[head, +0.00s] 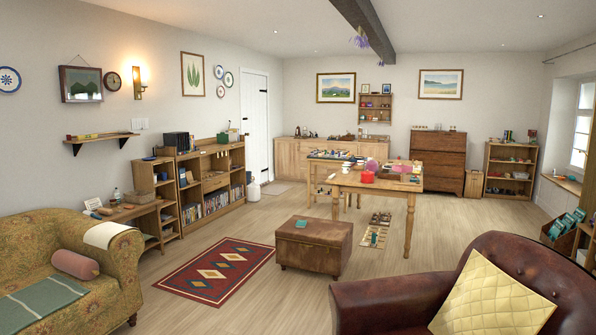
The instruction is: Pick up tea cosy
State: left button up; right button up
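No tea cosy can be made out for certain from this distance. A small pink rounded thing (372,165) stands on the wooden table (346,180) in the middle of the room, and its shape is too small to name. A red round thing (367,177) sits in front of it near the table's front edge. Many other small items crowd the tabletop. Neither of my grippers shows in the head view.
A brown leather chest (314,246) stands before the table, beside a red patterned rug (218,270). Small items lie on the floor by the table legs. A sofa (110,255) is at left, a leather armchair (390,300) at front right. Open floor lies right of the table.

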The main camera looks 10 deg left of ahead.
aim_at(371, 165)
jog(key=u, duration=1.5)
jog(key=i+z, duration=0.15)
jog(key=i, duration=0.6)
jog(key=i+j+z, duration=0.15)
jog(key=i, duration=0.65)
jog(key=i+z, duration=0.25)
jog(key=i, duration=0.6)
jog(key=i+j+z, duration=0.1)
jog(key=i+z, duration=0.15)
jog(key=i, duration=0.65)
jog(key=i+z, duration=0.35)
jog(key=i, duration=0.4)
jog(key=i+j+z, duration=0.15)
jog(key=i+z, duration=0.15)
jog(key=i, duration=0.4)
jog(key=i+l+z, duration=0.1)
jog(key=i+z, duration=0.7)
jog(key=i, duration=0.15)
jog(key=i+j+z, duration=0.2)
jog(key=i+z, duration=0.2)
jog(key=i+l+z, duration=0.15)
jog(key=i+z, duration=0.15)
jog(key=i, duration=0.6)
jog(key=i+z, duration=0.25)
jog(key=i, duration=0.7)
jog(key=i+l+u, duration=0.15)
jog(key=i+u, duration=0.3)
jog(key=i, duration=1.05)
